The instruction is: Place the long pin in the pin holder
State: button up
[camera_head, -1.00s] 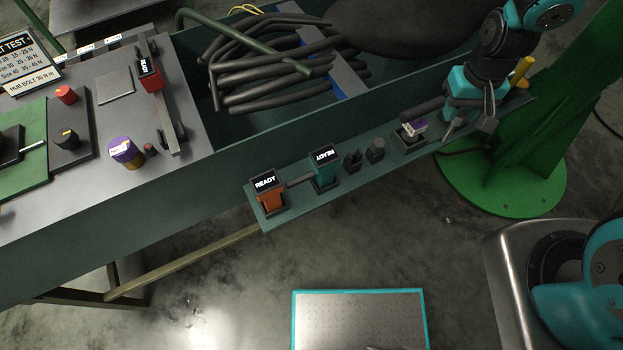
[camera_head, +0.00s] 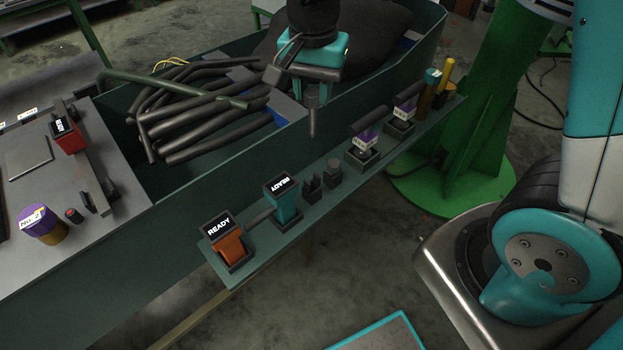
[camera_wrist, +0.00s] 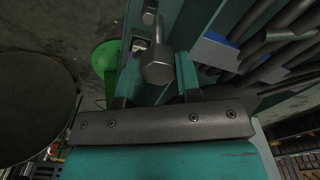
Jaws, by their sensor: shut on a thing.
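My gripper (camera_head: 313,88) is shut on a dark grey rod (camera_head: 312,122), apparently the long pin, which points down over the bin's near wall. In the wrist view, the grey blunt end of this rod (camera_wrist: 158,68) shows between the teal fingers. The far end and full length of the rod are hard to judge. On the narrow shelf (camera_head: 300,228) below stand a small black slotted block (camera_head: 312,188) and a short grey cylindrical piece (camera_head: 333,173). I cannot tell which of the shelf's fittings is the pin holder. The rod is apart from the shelf.
An orange tool (camera_head: 229,240) and a teal tool (camera_head: 284,203) with READY screens stand at the shelf's left. Two purple-and-white tools (camera_head: 364,143) (camera_head: 405,107) and a yellow rod (camera_head: 445,75) stand to the right. Black hoses (camera_head: 200,115) fill part of the bin.

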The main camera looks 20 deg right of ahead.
notch_tip(320, 180, down, 17)
dwell(0.4)
jog(key=shift+f, duration=0.1)
jog(key=shift+f+b, duration=0.3)
jog(key=shift+f, duration=0.3)
jog(key=o, duration=1.1)
jog(key=shift+c, duration=0.2)
jog(key=shift+r, duration=0.15)
